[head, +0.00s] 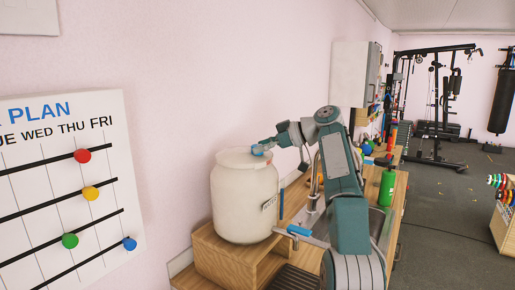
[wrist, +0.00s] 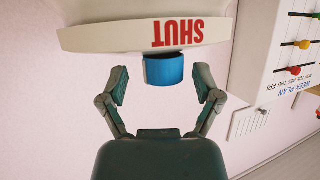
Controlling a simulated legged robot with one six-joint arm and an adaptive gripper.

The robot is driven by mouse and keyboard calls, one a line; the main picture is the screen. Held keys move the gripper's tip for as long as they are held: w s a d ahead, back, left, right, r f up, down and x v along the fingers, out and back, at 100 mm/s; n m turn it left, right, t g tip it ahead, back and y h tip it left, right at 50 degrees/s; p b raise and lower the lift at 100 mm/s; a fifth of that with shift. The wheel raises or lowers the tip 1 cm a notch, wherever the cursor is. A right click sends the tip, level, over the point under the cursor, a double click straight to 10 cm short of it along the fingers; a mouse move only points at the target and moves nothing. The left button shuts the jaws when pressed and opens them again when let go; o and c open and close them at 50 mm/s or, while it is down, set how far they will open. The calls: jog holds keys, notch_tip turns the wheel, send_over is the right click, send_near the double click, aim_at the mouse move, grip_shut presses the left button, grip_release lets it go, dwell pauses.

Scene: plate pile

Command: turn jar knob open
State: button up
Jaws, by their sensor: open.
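A large cream jar (head: 244,200) stands upright on a wooden stand, with its pale lid (head: 243,157) on top. In the wrist view a pale surface (wrist: 95,35) bears the red word SHUT, upside down. A blue knob (wrist: 165,70) sticks out just below that word; a blue patch shows at the lid in the head view (head: 258,150). My gripper (wrist: 162,82) is open, with one finger on either side of the knob and a visible gap to each. The fingers do not touch it.
The wooden stand (head: 205,255) is on a long counter along the pink wall. A green bottle (head: 386,187) and small items stand farther along it. A blue-ended handle (head: 299,230) lies below my arm. A week-plan board (head: 60,180) hangs at left.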

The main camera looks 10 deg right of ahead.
jog(key=s+d, duration=0.5)
jog(key=d, duration=0.6)
